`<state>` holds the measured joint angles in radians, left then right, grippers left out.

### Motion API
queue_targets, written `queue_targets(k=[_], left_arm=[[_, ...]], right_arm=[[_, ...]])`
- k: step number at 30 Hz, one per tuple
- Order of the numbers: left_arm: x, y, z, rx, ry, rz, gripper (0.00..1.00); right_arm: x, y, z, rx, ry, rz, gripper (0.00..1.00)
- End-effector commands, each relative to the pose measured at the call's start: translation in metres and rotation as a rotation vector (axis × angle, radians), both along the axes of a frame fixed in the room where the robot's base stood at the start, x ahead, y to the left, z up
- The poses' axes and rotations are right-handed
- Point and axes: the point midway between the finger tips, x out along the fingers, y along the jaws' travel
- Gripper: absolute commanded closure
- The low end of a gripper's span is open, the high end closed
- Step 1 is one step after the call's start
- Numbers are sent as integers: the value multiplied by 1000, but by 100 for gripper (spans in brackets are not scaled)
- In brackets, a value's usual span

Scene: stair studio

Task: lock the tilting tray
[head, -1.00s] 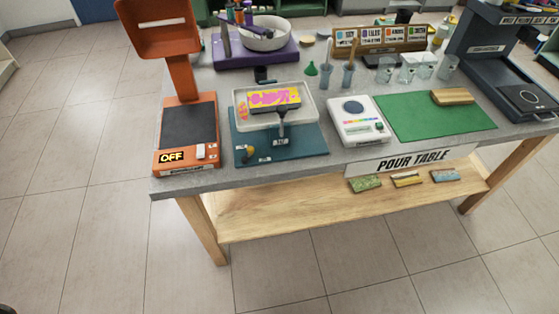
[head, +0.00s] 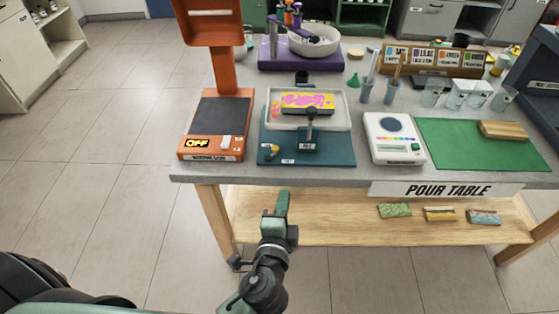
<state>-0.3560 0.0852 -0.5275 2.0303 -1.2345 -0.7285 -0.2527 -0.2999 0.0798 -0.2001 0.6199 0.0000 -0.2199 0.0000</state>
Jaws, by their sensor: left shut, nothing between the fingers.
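The tilting tray (head: 340,123) is a pale, shallow tray on a teal base (head: 338,154) near the table's front edge. A pink and yellow block (head: 292,102) lies in it. A dark upright lever with a round knob (head: 311,113) stands at the tray's front, above a small label. A small yellow and dark knob (head: 270,151) sits at the base's front left corner. My left gripper (head: 282,202) is shut and empty, in front of the table and below the tray, apart from it. My right gripper is not in view.
An orange machine (head: 231,68) marked OFF stands left of the tray. A white scale (head: 394,153) and a green mat (head: 458,150) lie to its right. A purple base (head: 275,54) with a white bowl is behind. Several coloured blocks lie on the lower shelf (head: 345,229).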

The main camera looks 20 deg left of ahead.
Motion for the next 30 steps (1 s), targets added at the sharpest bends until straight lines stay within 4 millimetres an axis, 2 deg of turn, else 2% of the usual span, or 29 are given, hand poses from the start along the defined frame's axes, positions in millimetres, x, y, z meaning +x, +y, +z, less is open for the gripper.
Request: queue_targets(k=[2,5,17,23,30], left_arm=[[-1,2,18,13,-37,10,100],[-1,4,28,21,-56,16,100],[3,4,29,22,-58,17,100],[31,9,27,23,-60,16,100],[83,18,19,23,-60,17,100]], right_arm=[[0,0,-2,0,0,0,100],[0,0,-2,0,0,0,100],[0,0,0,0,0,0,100],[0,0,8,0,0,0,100],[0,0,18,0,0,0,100]])
